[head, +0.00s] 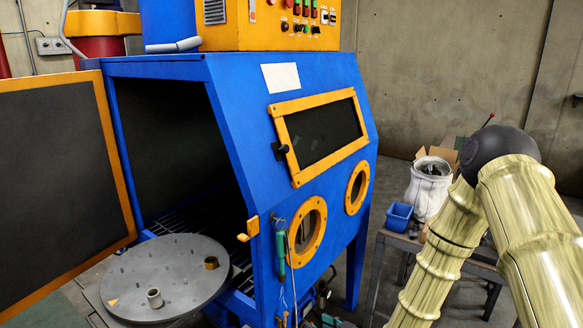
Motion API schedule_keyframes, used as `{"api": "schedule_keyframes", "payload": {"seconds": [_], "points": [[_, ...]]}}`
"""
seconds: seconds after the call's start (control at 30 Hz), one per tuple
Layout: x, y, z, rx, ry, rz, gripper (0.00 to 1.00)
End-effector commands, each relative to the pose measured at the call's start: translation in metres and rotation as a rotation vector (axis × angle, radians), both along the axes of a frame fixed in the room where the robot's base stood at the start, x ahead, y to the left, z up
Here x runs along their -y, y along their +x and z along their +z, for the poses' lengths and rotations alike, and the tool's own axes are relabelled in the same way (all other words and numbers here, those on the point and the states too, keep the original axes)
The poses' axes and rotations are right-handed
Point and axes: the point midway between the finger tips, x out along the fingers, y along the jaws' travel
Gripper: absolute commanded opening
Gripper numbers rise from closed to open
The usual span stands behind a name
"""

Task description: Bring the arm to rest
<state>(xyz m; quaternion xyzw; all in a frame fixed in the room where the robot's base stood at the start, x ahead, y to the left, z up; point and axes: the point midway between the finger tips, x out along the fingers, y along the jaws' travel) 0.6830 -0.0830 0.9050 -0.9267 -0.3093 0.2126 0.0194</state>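The arm shows at the right edge of the head view as pale, ringed links joined by a dark round joint. I take this arm to be mine. Its links run down out of the bottom and right of the picture. My gripper is not in view, so what it holds cannot be seen.
A blue blasting cabinet (235,95) stands in the middle, its orange-framed side door (50,170) open at left. A grey round turntable (185,255) bears small parts. A table at right holds a blue bin (398,217) and a white sack (425,195), close to the arm.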

Motion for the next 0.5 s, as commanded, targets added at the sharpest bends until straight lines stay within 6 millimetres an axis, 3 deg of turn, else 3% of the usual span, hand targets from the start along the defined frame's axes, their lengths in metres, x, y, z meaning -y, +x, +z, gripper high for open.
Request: {"api": "schedule_keyframes", "payload": {"seconds": [0.03,0.2,0.5], "points": [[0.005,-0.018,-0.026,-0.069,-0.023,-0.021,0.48],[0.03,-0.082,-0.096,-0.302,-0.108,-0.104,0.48],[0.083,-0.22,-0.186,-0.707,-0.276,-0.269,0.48]]}}
